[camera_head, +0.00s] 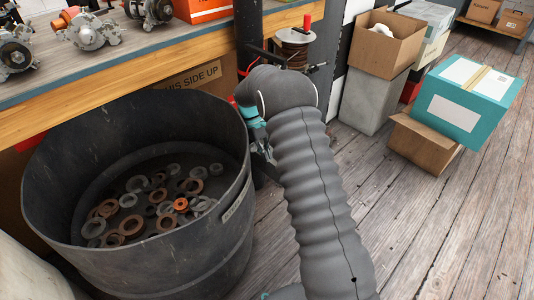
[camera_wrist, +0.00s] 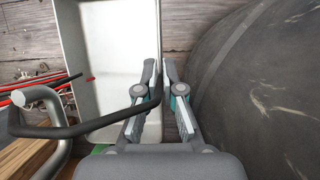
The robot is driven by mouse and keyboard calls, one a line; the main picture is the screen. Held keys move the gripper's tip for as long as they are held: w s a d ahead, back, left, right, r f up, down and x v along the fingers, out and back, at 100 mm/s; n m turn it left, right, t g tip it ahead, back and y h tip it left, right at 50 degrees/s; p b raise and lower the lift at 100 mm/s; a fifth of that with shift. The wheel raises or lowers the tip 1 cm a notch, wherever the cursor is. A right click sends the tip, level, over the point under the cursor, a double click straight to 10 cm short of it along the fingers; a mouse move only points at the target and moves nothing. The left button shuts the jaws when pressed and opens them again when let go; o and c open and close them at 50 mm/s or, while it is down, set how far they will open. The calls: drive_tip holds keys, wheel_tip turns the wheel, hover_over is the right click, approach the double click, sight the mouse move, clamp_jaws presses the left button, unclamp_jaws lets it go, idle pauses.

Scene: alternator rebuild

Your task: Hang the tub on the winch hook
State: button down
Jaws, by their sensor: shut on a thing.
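The tub (camera_wrist: 118,45) is a white, open-topped box, seen from above in the wrist view. A black bar (camera_wrist: 85,127), which looks like its handle, bends from the left to my fingers. My gripper (camera_wrist: 165,85) is shut at the tub's right side; its fingers hide the exact grip. In the head view my gripper (camera_head: 262,148) is mostly hidden behind my arm, and the tub does not show. A wound spool with a red knob (camera_head: 293,48), seemingly the winch, is behind my arm. A grey bent tube (camera_wrist: 58,120) shows at left; I cannot tell if it is the hook.
A large dark drum (camera_head: 160,262) holding several washers stands left of my arm and close by in the wrist view (camera_wrist: 255,90). A workbench (camera_head: 150,62) with alternator parts runs along the back left. Boxes (camera_head: 470,98) stand at right. Wooden floor (camera_head: 440,230) is clear there.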

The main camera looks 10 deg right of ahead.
drive_tip(key=shift+f, duration=0.35)
idle(0.7)
drive_tip(key=c, duration=1.2)
unclamp_jaws()
drive_tip(key=shift+c, duration=0.2)
drive_tip(key=shift+w, duration=0.1)
drive_tip(key=v, duration=1.2)
